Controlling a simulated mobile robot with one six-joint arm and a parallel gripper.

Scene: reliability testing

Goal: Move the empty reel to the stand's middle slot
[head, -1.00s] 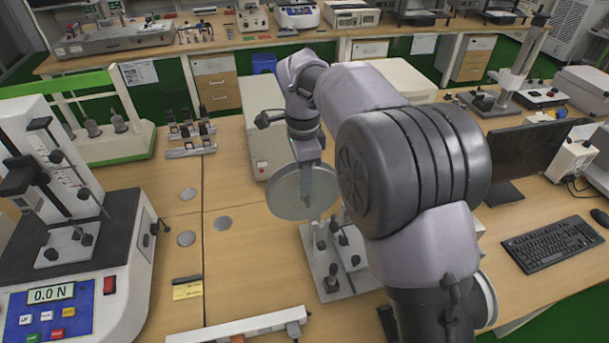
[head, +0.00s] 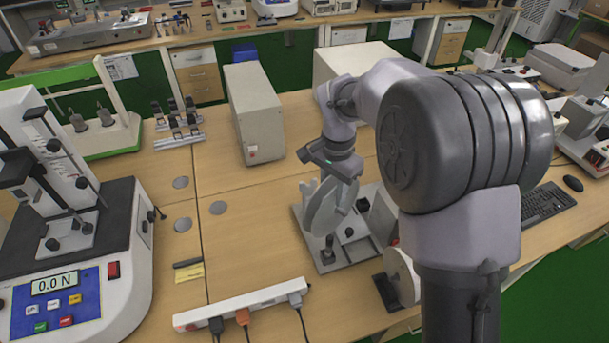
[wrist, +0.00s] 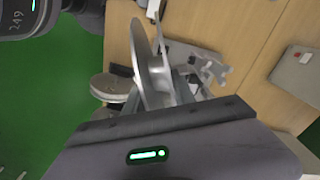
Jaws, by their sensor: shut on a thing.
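My gripper (head: 343,185) is shut on a pale grey, flat-sided reel (head: 324,208), which hangs upright and is seen nearly edge-on. In the wrist view the reel (wrist: 143,65) stands on its edge by the finger tips (wrist: 182,84), its two flanges showing. No wound material is visible on it. Below and behind it is a metal plate with dark-knobbed posts (head: 363,257); whether the reel touches it cannot be told. A green-topped frame with a white base and grey spindles (head: 105,115) stands at the upper left. I cannot tell which one is the stand, and no middle slot is clear.
Another pale disc-like reel (head: 403,276) stands near the front edge, right of the plate. A power strip (head: 240,305) with cables lies in front. A force tester (head: 75,250) fills the left. A beige box (head: 255,125) stands behind.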

